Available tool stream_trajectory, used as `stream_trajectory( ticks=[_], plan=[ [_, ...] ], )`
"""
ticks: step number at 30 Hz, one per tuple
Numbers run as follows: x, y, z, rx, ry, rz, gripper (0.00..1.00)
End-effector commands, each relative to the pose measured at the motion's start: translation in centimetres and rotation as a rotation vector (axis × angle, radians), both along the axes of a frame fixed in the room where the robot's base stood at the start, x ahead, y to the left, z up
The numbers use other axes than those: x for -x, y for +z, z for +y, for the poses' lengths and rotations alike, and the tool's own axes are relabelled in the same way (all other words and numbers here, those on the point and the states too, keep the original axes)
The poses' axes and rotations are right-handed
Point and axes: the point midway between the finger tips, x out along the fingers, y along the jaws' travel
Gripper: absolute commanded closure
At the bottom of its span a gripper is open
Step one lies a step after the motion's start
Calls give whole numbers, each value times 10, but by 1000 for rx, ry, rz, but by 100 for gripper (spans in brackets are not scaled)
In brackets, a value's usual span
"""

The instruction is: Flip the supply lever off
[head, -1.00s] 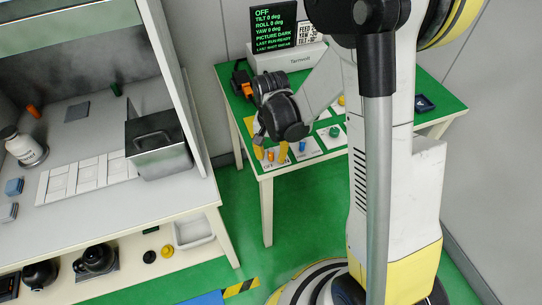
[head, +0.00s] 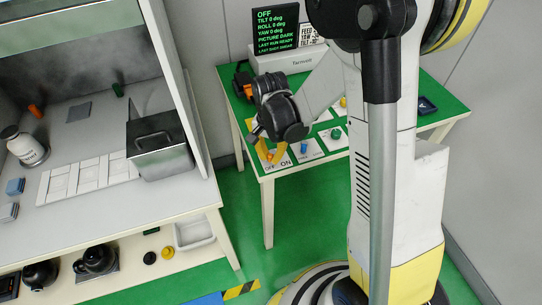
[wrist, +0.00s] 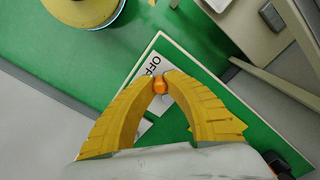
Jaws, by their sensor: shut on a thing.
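The supply lever shows in the wrist view as an orange knob (wrist: 160,85) between the tips of my yellow fingers. My gripper (wrist: 161,80) is shut on it. The lever's white plate (wrist: 152,68) shows "OFF" beside the fingertips. In the head view my gripper (head: 270,154) is low over the plate (head: 286,162) at the front left corner of the green-topped table, with "OFF" and "ON" readable. The fingers hide most of the lever there. The display (head: 276,28) reads "OFF", with tilt, roll and yaw at 0 deg.
To the right of the lever plate are a blue control (head: 304,147) and a green knob (head: 336,133). A white box (head: 285,59) stands at the table's back. A workbench (head: 120,215) with a grey metal bin (head: 158,148) is at left. Green floor lies between.

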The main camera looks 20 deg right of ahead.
Motion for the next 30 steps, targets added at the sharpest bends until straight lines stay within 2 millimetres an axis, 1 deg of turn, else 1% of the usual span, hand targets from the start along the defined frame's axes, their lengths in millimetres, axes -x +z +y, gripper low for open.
stream_trajectory(
  ticks=[1,3,11,14,17,20,24,27,30],
  plan=[
    [-1,0,0,-1,0,-1,82],
    [-1,0,0,-1,1,-1,62],
    [0,0,0,-1,1,-1,62],
    [0,4,0,-1,1,-1,62],
    [0,16,0,-1,1,-1,62],
    [0,37,0,-1,1,-1,62],
    [0,70,0,-1,1,-1,62],
    [0,90,0,-1,1,-1,62],
    [0,106,0,-1,1,-1,62]
  ],
)
